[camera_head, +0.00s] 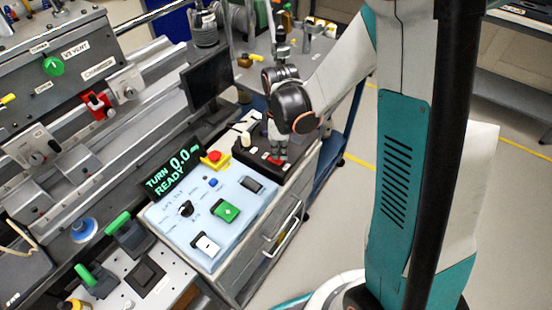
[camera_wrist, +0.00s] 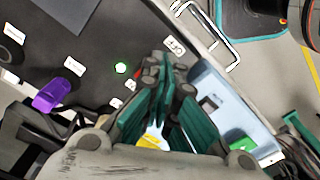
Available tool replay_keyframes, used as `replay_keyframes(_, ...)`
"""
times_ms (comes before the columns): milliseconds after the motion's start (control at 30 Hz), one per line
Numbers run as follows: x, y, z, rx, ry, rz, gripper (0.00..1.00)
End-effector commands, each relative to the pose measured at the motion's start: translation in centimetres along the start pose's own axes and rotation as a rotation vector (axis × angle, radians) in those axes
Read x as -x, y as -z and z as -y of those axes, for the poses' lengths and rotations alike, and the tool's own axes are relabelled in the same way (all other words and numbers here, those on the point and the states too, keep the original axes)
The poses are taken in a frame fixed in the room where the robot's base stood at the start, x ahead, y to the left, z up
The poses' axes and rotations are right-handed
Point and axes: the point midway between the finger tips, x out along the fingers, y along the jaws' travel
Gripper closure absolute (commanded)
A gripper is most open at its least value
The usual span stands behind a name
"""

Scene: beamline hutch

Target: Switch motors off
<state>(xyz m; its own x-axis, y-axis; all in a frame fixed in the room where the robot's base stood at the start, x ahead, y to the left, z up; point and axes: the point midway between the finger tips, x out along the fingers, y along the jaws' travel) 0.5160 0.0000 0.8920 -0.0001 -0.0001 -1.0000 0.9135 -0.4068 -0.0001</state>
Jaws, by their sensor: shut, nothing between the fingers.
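My gripper (camera_head: 277,158) is in the head view above a dark box (camera_head: 246,156) at the back of the control desk. In the wrist view my gripper (camera_wrist: 165,62) is shut and empty, its teal fingers together over the dark panel (camera_wrist: 80,95). A label (camera_wrist: 174,45) lies just beyond the fingertips. A small red part shows at the fingertips in the head view. The fingers hide part of the panel; I cannot tell whether they touch it.
A pale blue panel (camera_head: 165,225) carries a green button (camera_head: 225,211), black knob (camera_head: 186,208) and white switch (camera_head: 206,245). A red-and-yellow stop button (camera_head: 214,159) and a green-lettered display (camera_head: 172,172) stand close by. A monitor (camera_head: 207,77) stands behind. Floor is clear right of the desk.

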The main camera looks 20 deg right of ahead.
Motion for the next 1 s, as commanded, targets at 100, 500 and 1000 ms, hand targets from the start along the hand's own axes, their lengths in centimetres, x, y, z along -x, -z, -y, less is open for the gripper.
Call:
replay_keyframes(100,-0.2,0.0,0.0,0.0,0.0,0.0,1.0)
replay_keyframes(500,-0.8,0.0,0.0,0.0,0.0,0.0,1.0)
replay_keyframes(1000,-1.4,0.0,0.0,0.0,0.0,0.0,1.0)
